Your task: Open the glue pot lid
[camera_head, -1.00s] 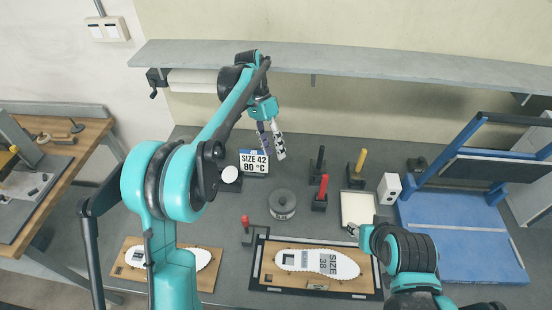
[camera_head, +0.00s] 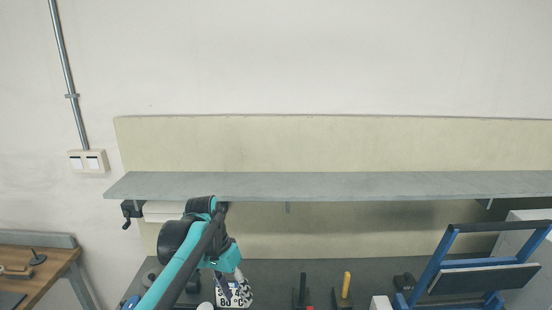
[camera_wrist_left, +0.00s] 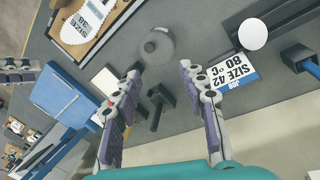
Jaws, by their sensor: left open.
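A round dark-grey pot (camera_wrist_left: 160,45) with a small knob on top, which looks like the glue pot with its lid on, stands on the bench in the left wrist view. In the head view the left gripper (camera_head: 232,288) hangs below the shelf. A segmented part (camera_wrist_left: 20,70) at the left wrist view's left edge may be my right gripper; its jaws are unclear.
A SIZE 42 80 °C card (camera_wrist_left: 232,73) lies right of the fingers. A dark stand (camera_wrist_left: 158,105) shows between them. A white pad (camera_wrist_left: 107,80) and a SIZE 38 insole (camera_wrist_left: 85,20) are at left. A shelf (camera_head: 340,185) runs above the bench; a blue frame (camera_head: 470,270) stands right.

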